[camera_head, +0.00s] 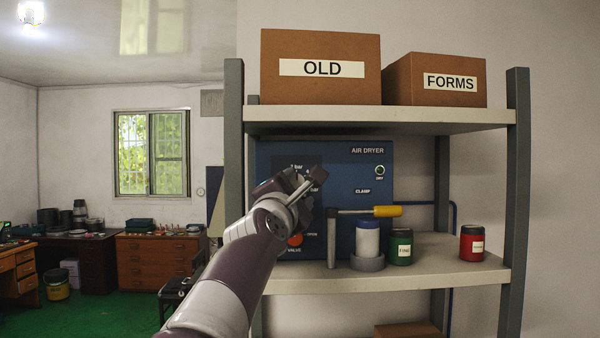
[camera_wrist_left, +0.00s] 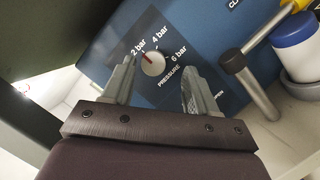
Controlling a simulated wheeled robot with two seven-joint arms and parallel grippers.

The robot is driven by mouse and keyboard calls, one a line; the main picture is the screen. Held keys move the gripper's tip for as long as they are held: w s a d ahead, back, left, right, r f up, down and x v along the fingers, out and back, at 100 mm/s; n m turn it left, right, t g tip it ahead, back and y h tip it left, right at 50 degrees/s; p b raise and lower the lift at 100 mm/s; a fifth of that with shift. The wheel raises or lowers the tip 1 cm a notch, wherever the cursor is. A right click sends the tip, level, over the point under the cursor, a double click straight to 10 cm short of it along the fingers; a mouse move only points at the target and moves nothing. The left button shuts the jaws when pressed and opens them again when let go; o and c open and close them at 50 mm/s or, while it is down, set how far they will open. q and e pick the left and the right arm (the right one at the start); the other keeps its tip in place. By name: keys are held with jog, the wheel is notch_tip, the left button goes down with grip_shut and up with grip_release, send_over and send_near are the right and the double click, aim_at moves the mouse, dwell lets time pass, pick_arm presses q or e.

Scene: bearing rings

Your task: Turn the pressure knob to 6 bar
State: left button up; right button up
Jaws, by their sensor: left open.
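The pressure knob (camera_wrist_left: 153,64) is a small round pale dial on the blue air dryer panel (camera_head: 378,170). In the left wrist view its red mark points up and left, toward the "2 bar" label (camera_wrist_left: 138,47). The "4 bar" label (camera_wrist_left: 160,38) and the "6 bar" label (camera_wrist_left: 179,55) follow clockwise. My left gripper (camera_wrist_left: 157,68) is open, with one finger on each side of the knob in that view; I cannot tell whether they touch it. In the head view my left gripper (camera_head: 314,184) is in front of the panel and hides the knob.
A clamp with a yellow handle (camera_head: 387,211) stands right of my gripper, by a blue-lidded white jar (camera_head: 367,240). A green jar (camera_head: 401,248) and a red jar (camera_head: 472,243) stand farther right on the shelf (camera_head: 440,272). An orange valve knob (camera_head: 295,240) is below my gripper.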

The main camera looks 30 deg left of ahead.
aim_at(297, 181)
pick_arm(q)
jog(key=shift+p+x, duration=0.3)
jog(key=shift+x, duration=0.75)
jog(key=shift+w+a+r, duration=0.15)
jog(key=shift+a, duration=0.05)
jog(key=shift+s+a+r, duration=0.2)
jog(key=shift+s, duration=0.35)
jog(key=shift+w+d, duration=0.1)
jog(key=shift+d, duration=0.05)
jog(key=shift+w+f, duration=0.1)
jog(key=shift+w, duration=0.2)
jog(key=shift+c, duration=1.3)
jog(key=shift+w+f, duration=0.1)
jog(key=shift+w, duration=0.05)
jog(key=c, duration=0.5)
jog(key=shift+c, duration=1.4)
pick_arm(e)
jog(key=shift+s+a+r, duration=0.15)
jog(key=shift+s+r, duration=0.05)
jog(key=shift+r, duration=0.65)
